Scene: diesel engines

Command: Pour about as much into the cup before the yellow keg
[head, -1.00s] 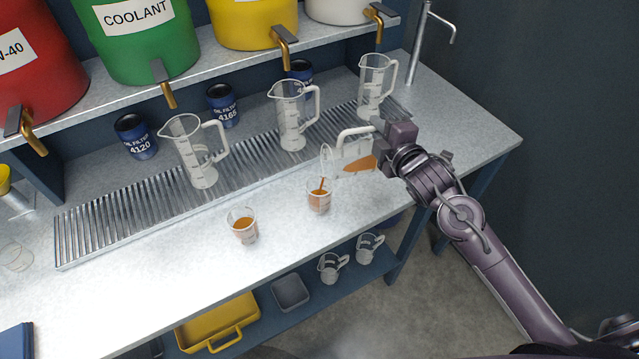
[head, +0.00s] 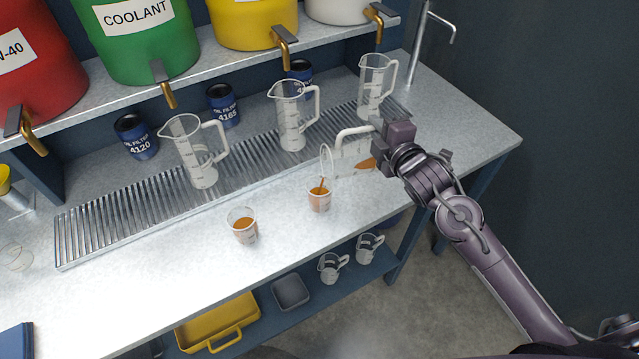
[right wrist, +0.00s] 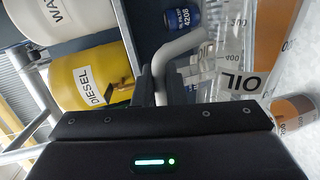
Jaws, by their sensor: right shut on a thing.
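My right gripper (head: 380,138) is shut on the handle of a clear jug (head: 345,158), which is tipped far over with its mouth to the left. A little orange liquid lies in the jug, and a thin stream falls into a small clear cup (head: 319,201) below. This cup stands on the bench before the yellow keg (head: 253,22) and holds orange liquid. A second cup (head: 243,228) to its left, before the green keg (head: 148,45), also holds orange liquid. The right wrist view shows the jug's OIL label (right wrist: 238,82) and white handle (right wrist: 180,46). My left gripper is not in view.
Empty jugs stand on the drain grating (head: 240,165): one before the green keg (head: 196,150), one before the yellow keg (head: 291,115), one further right (head: 374,85). Blue oil filters (head: 136,136) stand behind. The bench front (head: 180,265) is clear.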

